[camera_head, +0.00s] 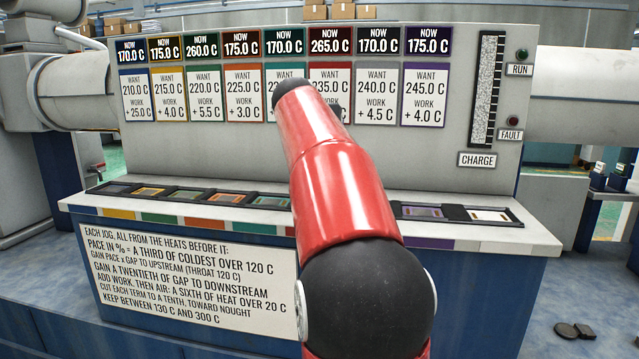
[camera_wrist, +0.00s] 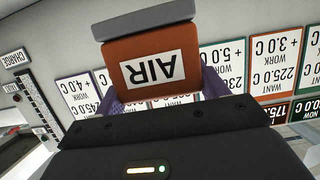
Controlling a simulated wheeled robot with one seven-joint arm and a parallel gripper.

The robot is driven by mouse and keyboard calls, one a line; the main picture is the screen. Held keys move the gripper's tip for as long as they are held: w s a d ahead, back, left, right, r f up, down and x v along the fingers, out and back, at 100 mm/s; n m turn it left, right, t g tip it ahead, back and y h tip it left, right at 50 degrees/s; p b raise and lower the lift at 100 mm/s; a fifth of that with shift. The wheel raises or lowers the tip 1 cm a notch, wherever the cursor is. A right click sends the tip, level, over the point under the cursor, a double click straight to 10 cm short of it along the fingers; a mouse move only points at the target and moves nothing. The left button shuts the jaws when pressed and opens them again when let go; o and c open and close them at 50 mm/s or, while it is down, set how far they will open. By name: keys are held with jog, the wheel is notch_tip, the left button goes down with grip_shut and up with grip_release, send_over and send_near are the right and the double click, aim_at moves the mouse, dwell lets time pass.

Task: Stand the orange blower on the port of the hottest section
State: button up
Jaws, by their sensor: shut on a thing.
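My gripper (camera_wrist: 160,82) is shut on the orange blower (camera_wrist: 125,75), which has a grey end and a white AIR label, upside down in the wrist view. The blower is held up in front of the panel's cards. In the head view my red arm hides the gripper and blower. The highest NOW reading is 265.0 C, on the red-framed sixth display (camera_head: 330,41) from the left; others include 260.0 C on the green third display (camera_head: 202,47). Ports line the ledge; the purple port (camera_head: 423,212) and green port (camera_head: 188,195) show. The red section's port is hidden behind my arm.
The upright panel (camera_head: 440,165) stands behind the ledge. A white-topped slot (camera_head: 488,215) is at the ledge's right end. A rules sign (camera_head: 190,280) is on the front. The charge gauge (camera_head: 487,90) is at right.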

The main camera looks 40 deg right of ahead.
notch_tip(320, 180, down, 12)
jog(key=b, duration=0.3)
jog(key=shift+f, duration=0.25)
jog(key=shift+f+b, duration=0.2)
jog(key=shift+b, duration=0.1)
jog(key=o, duration=1.6)
